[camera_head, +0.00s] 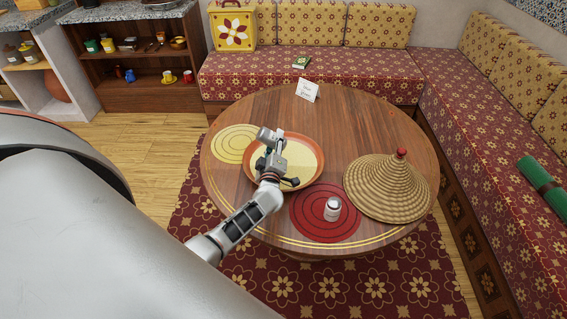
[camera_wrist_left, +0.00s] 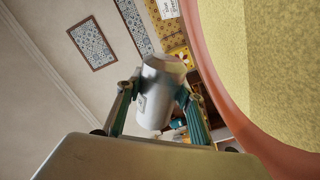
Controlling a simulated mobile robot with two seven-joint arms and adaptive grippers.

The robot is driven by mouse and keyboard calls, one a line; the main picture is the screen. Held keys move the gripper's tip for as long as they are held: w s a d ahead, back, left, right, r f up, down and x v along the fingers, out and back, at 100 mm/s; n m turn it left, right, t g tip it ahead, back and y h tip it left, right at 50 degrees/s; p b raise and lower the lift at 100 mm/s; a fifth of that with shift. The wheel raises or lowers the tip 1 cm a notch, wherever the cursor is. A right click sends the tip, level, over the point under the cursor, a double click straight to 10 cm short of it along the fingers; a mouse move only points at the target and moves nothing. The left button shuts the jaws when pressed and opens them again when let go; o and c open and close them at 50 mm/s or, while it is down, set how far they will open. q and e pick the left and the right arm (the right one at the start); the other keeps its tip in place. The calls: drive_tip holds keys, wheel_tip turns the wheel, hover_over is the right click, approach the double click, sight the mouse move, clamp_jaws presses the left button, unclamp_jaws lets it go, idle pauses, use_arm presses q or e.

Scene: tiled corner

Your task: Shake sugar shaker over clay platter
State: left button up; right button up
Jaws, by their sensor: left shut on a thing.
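My left gripper (camera_head: 272,160) is shut on a pale silver-grey cylindrical shaker (camera_head: 267,134), taken as the sugar shaker. The shaker is tilted, seen above the upper left part of the clay platter. It also shows between the two fingers in the left wrist view (camera_wrist_left: 157,95). The clay platter (camera_head: 318,171) has a terracotta rim and a pale yellow inside. It lies on the round wooden table, partly hidden by my left arm. Its rim also fills the right of the wrist view (camera_wrist_left: 222,85). My right gripper is not in view.
The round table (camera_head: 375,115) holds a small white jar (camera_head: 332,208) on a red round mat (camera_head: 312,226), a woven cone lid (camera_head: 385,188), a yellow mat (camera_head: 228,144) and a white card (camera_head: 307,90). Cushioned benches (camera_head: 460,115) stand behind and right.

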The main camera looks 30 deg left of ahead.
sight(274, 134)
use_arm(q)
drive_tip(key=shift+r, duration=0.15)
drive_tip(key=shift+r, duration=0.1)
drive_tip(key=r+p, duration=0.2)
drive_tip(key=shift+p, duration=0.3)
drive_tip(key=shift+r+p, duration=0.55)
drive_tip(key=shift+r, duration=0.4)
drive_tip(key=shift+a, duration=0.1)
